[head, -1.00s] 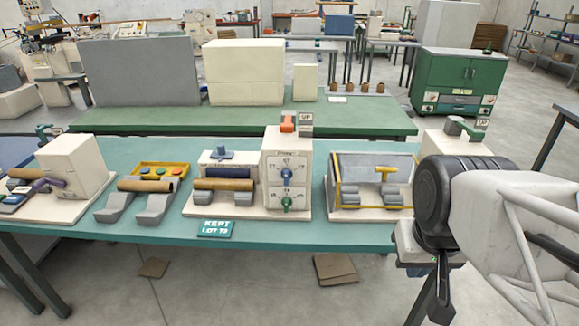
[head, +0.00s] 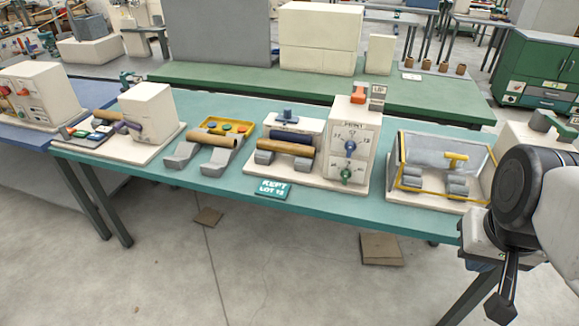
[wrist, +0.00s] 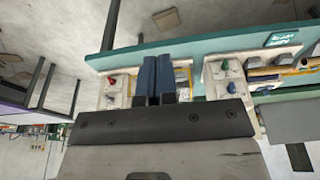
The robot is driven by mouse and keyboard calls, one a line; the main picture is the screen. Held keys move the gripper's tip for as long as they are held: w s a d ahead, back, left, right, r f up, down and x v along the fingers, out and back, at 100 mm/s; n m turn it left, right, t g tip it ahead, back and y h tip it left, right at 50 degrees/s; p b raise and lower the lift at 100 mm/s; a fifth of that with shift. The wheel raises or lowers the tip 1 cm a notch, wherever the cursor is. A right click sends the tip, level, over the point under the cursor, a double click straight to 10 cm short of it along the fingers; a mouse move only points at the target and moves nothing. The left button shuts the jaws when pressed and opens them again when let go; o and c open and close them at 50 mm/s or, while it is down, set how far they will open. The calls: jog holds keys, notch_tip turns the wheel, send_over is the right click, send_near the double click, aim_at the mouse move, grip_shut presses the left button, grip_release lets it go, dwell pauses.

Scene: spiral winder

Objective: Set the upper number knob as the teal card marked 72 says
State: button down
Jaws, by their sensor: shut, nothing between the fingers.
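The teal card (head: 273,188) lies at the front edge of the teal bench and reads KEPT LOT with a number that looks like 72. Right behind it stands a white print unit (head: 338,113) whose front panel has a blue upper knob (head: 350,147) between small numbers and a green lower knob (head: 346,175). The knob's exact setting is too small to read. My gripper (head: 499,308) hangs right of the print unit, in front of the bench, shut and empty. In the wrist view its fingers (wrist: 157,78) are together, apart from the blue knob (wrist: 231,87) and the card (wrist: 281,38).
A yellow-framed clear guard (head: 440,165) stands right of the print unit. The floor before the bench is open apart from flat brown pieces (head: 381,249).

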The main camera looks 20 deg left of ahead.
jog(key=c, duration=1.5)
grip_release()
jog(key=shift+c, duration=0.2)
jog(key=shift+o, duration=1.3)
jog(key=shift+w+a, duration=0.1)
jog(key=shift+w, duration=0.2)
jog(key=shift+o, duration=1)
jog(key=w+a+f+t, duration=0.1)
jog(key=w+a+t, duration=0.1)
jog(key=w, duration=0.5)
jog(key=w+a+f+t+y, duration=0.1)
jog(key=w+a+f+t, duration=0.1)
jog(key=w+a, duration=0.3)
jog(key=w+a+f+n+t+y, duration=0.1)
jog(key=w+a+f+t, duration=0.1)
jog(key=w, duration=0.9)
jog(key=shift+a+t, duration=0.6)
jog(key=shift+a, duration=0.55)
jog(key=t+h, duration=0.1)
jog(key=t, duration=0.6)
send_near(350, 146)
jog(key=w, duration=0.2)
jog(key=shift+w+a+f+m+t+h, duration=0.15)
jog(key=shift+a+f+m+t+h, duration=0.1)
jog(key=shift+f+m+t+h, duration=0.25)
jog(key=shift+w+r, duration=0.1)
jog(key=shift+w, duration=3.8)
